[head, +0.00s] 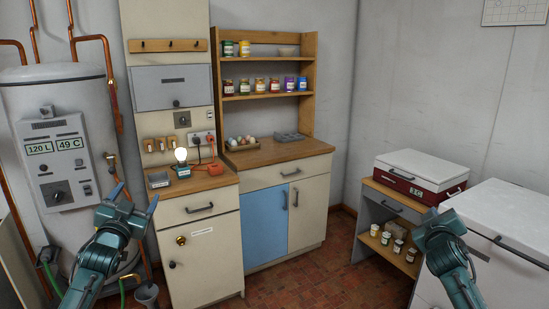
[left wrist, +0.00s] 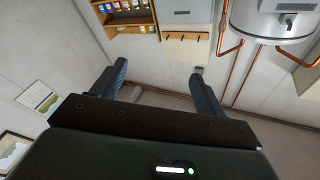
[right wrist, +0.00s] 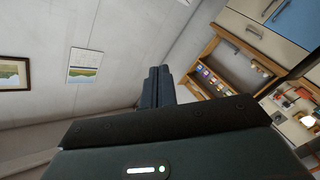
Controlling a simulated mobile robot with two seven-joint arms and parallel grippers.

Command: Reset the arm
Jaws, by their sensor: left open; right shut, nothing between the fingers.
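My left gripper (head: 136,197) is raised at the left of the head view, in front of the water heater and the cream cabinet. Its fingers are spread, and the left wrist view shows the gap between them (left wrist: 158,82) empty. My right gripper (head: 440,213) is raised at the right, in front of the low shelf unit and the white chest. Its fingers are together in the right wrist view (right wrist: 156,72), with nothing between them. Neither gripper touches anything that I can see.
A water heater (head: 62,85) with copper pipes stands at the left. A lit bulb (head: 181,155) stands on the cream cabinet (head: 206,250). A wooden shelf (head: 268,97) holds several jars. A red-and-white cool box (head: 422,167) stands by the white chest (head: 510,212). The tiled floor (head: 318,265) between is clear.

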